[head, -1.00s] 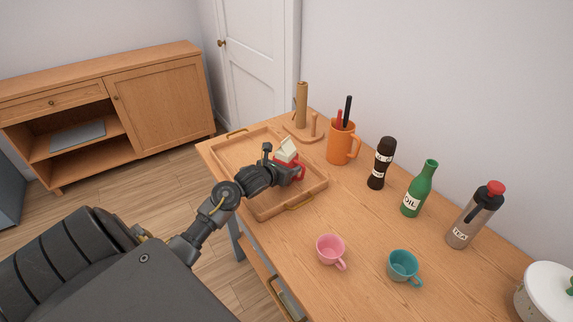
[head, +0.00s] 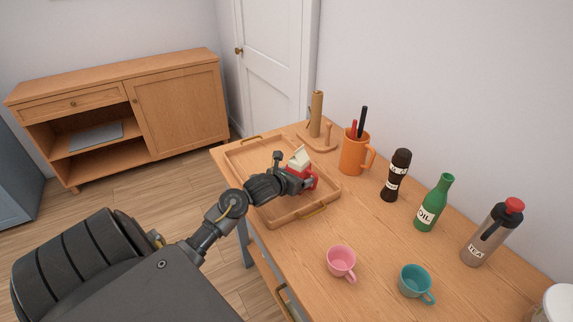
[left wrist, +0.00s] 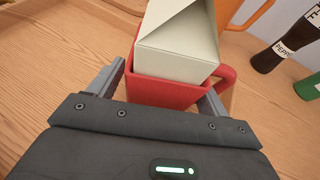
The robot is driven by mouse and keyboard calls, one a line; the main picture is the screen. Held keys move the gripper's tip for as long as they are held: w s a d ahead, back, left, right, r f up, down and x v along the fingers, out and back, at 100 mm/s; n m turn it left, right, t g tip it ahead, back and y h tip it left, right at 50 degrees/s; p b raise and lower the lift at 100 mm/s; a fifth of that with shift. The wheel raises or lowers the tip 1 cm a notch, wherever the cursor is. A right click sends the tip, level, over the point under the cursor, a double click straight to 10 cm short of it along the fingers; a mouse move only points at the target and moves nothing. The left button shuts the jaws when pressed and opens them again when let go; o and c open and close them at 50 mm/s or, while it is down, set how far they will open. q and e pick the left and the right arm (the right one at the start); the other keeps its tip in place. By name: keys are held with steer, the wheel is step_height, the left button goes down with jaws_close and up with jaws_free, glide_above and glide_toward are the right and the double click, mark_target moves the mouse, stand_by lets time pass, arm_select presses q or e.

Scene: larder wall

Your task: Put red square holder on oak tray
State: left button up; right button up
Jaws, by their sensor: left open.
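The red square holder (head: 313,178) has a cream carton (head: 299,157) standing in it. It appears to sit inside the oak tray (head: 270,219), toward the right end, though my gripper hides its base in the head view. My left gripper (head: 304,184) reaches over the tray to the holder. In the left wrist view the red holder (left wrist: 165,94) and the carton (left wrist: 180,50) are between my two fingers. The fingers are open, one on each side of the holder. My right gripper is not in view.
An orange mug (head: 353,155) with utensils and a wooden stand (head: 317,117) are behind the tray. A dark bottle (head: 396,176), a green oil bottle (head: 433,205) and a tea flask (head: 488,235) stand along the wall. A pink cup (head: 341,261) and teal cup (head: 413,280) are in front.

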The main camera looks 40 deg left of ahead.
arm_select(q)
steer(key=b+v, duration=0.1)
steer(key=v, duration=0.9)
steer(key=shift+s+r, duration=0.15)
steer(key=shift+s, duration=0.15)
